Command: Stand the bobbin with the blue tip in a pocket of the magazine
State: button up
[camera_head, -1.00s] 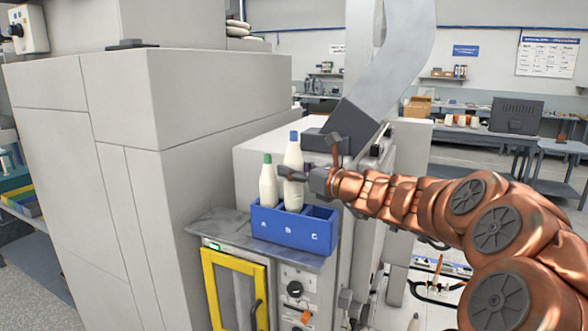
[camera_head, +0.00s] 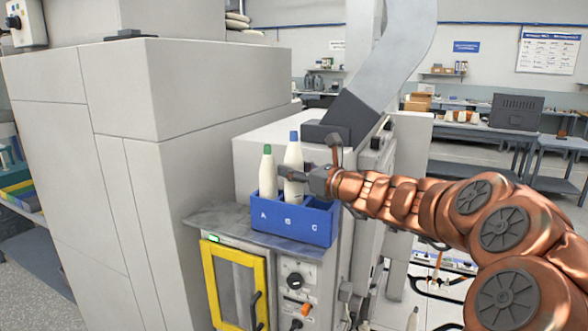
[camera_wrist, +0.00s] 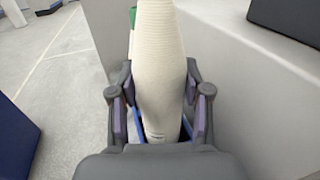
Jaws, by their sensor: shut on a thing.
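The cream bobbin with the blue tip (camera_head: 294,155) is upright in my gripper (camera_head: 292,174). In the wrist view the bobbin (camera_wrist: 158,60) fills the space between the two fingers, which are shut on it. Its lower end is hidden behind the front wall of the blue magazine (camera_head: 290,222), around the middle pocket marked B; I cannot tell whether it touches the bottom. A bobbin with a green tip (camera_head: 267,175) stands in the left pocket, marked A. The right pocket, C, looks empty, partly hidden by my gripper.
The magazine sits on a grey metal shelf (camera_head: 218,222) above a yellow-framed door (camera_head: 236,285). A large grey cabinet (camera_head: 165,180) stands to the left. A grey machine wall (camera_head: 250,150) rises close behind the bobbins.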

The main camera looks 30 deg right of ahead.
jog(key=shift+f+b, duration=1)
jog(key=shift+f, duration=0.6)
jog(key=o, duration=1.3)
jog(key=shift+s, duration=0.1)
jog(key=v, duration=1.2)
